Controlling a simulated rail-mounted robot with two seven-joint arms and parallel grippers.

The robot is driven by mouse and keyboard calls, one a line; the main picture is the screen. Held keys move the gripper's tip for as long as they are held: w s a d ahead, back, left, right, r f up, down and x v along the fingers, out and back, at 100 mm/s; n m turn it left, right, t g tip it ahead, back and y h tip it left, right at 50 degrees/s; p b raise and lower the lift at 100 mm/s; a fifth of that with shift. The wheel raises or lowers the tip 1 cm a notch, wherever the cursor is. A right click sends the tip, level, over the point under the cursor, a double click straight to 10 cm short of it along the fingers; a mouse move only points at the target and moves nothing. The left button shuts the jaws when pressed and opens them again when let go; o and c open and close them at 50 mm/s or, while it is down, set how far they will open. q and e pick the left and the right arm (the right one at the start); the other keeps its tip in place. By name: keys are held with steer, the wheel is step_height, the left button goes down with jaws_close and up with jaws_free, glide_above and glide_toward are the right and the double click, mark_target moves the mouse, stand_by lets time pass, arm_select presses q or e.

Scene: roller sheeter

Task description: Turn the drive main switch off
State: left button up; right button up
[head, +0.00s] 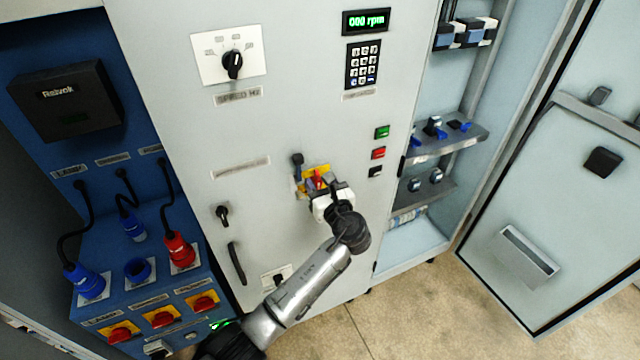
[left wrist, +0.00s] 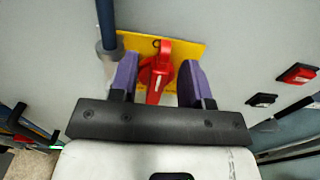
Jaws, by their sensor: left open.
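The drive main switch is a red rotary handle (left wrist: 158,72) on a yellow plate (left wrist: 190,48), on the front of the grey cabinet. In the head view the red handle (head: 318,179) and yellow plate (head: 318,169) are partly hidden by my gripper. My left gripper (head: 322,187) is right in front of the switch. In the left wrist view its two purple fingers (left wrist: 157,82) stand open on either side of the red handle, with gaps visible. I cannot tell the handle's exact depth between them. My right gripper is not in view.
A dark padlock-like or lever part (head: 297,160) sits just left of the plate, showing as a blue rod in the wrist view. Green (head: 382,132) and red (head: 378,153) buttons are to the right. A rotary selector (head: 232,64) and keypad (head: 363,65) are above. A door handle (head: 236,263) is lower left.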

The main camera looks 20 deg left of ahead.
arm_select(q)
steer(key=shift+c, duration=0.4)
jaws_close()
